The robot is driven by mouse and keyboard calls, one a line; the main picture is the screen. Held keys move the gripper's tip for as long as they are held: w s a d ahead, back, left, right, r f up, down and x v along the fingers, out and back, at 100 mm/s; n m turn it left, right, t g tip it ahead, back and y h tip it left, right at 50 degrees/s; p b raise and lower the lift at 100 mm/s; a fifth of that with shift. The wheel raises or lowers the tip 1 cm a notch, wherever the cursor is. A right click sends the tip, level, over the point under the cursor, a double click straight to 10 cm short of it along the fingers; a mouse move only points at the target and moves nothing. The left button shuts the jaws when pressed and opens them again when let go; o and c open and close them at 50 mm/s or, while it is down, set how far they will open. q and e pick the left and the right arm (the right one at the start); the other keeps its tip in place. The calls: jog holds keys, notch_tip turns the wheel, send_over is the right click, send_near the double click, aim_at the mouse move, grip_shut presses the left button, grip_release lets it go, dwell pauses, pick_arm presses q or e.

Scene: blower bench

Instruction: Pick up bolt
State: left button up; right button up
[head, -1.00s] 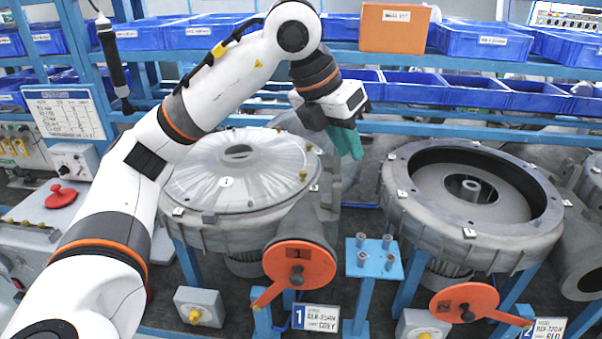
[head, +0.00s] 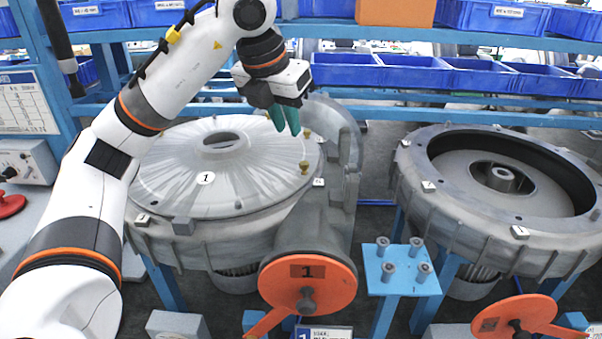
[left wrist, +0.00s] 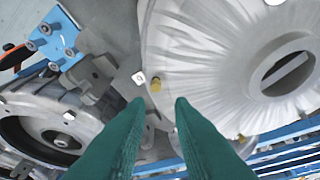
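Two brass bolts stand at the right rim of the lid of blower 1 (head: 165,160), a nearer one (head: 305,167) and a farther one (head: 307,133). My left gripper (head: 287,127) has green fingers and hangs over the lid's right part, just left of the farther bolt in the head view. In the left wrist view its fingertips (left wrist: 160,101) are apart with nothing held between them. One brass bolt (left wrist: 155,84) shows just beyond the gap, and another brass piece (left wrist: 241,138) sits at the lid's lower edge. My right gripper is out of view.
A blue stand (head: 375,287) with several grey bolts (head: 387,268) stands between the blowers. Open blower 2 (head: 410,200) is at right. An orange disc handle (head: 280,285) sits in front of blower 1. Shelves with blue bins (head: 410,75) run behind.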

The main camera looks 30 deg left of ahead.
aim_at(303, 163)
pick_arm(q)
jog(key=x, duration=0.3)
jog(key=p+x, duration=0.1)
jog(key=shift+d+f, duration=0.35)
jog(key=shift+w+a+f, duration=0.15)
jog(key=shift+w+f, duration=0.15)
jog(key=shift+f, duration=0.25)
jog(key=p+x, duration=0.2)
jog(key=x, duration=0.1)
jog(key=shift+w+f, duration=0.45)
jog(key=shift+f, duration=0.35)
grip_shut()
